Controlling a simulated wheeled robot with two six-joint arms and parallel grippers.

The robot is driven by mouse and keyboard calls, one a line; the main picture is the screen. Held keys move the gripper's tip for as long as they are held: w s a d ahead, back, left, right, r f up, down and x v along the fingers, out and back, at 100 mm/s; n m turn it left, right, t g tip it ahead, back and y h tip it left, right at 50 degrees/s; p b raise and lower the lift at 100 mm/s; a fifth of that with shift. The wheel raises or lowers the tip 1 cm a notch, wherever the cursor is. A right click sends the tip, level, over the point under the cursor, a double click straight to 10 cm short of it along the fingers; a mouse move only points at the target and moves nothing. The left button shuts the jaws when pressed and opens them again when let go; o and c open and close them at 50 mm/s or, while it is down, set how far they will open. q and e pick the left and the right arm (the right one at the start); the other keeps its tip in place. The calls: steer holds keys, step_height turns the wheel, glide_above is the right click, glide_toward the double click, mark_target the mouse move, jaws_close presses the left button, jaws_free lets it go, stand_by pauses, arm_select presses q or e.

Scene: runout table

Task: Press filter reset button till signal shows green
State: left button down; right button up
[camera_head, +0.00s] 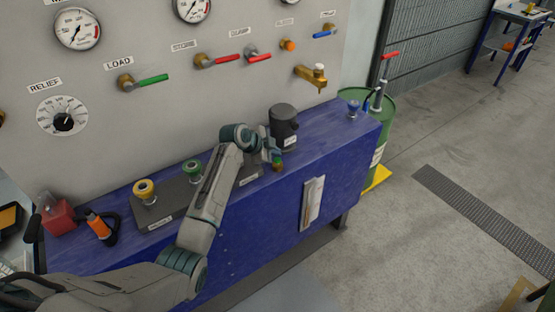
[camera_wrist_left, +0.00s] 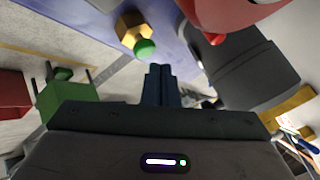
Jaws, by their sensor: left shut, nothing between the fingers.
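My left gripper (camera_head: 273,154) is at the dark filter housing (camera_head: 284,117) on the blue bench, on its near side. In the left wrist view the gripper's fingers (camera_wrist_left: 160,80) are shut with nothing between them. Just beyond their tips is a brass hexagonal fitting (camera_wrist_left: 131,27) with a green rounded end (camera_wrist_left: 145,48). The green end looks close to the fingertips; I cannot tell whether they touch. The dark housing also shows in the left wrist view (camera_wrist_left: 245,65). A small red tip (camera_wrist_left: 214,39) shows beside it. My right gripper is not in view.
The blue bench (camera_head: 335,125) stands against a grey panel with gauges, a green-handled valve (camera_head: 152,80) and a brass tap (camera_head: 312,77). Yellow (camera_head: 145,190) and green (camera_head: 192,170) knobs stand left of my forearm. A green drum (camera_head: 378,125) stands beyond the bench's right end.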

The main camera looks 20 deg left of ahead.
mark_target(275, 160)
arm_select(q)
steer(key=shift+f, duration=0.15)
steer(key=shift+f, duration=0.3)
steer(key=shift+f+b, duration=0.55)
steer(key=shift+b, duration=0.05)
stand_by(0.9)
steer(key=shift+r, duration=0.1)
steer(key=shift+r+p, duration=0.75)
steer(key=shift+r, duration=0.25)
step_height(275, 160, up, 5)
steer(key=p, duration=0.4)
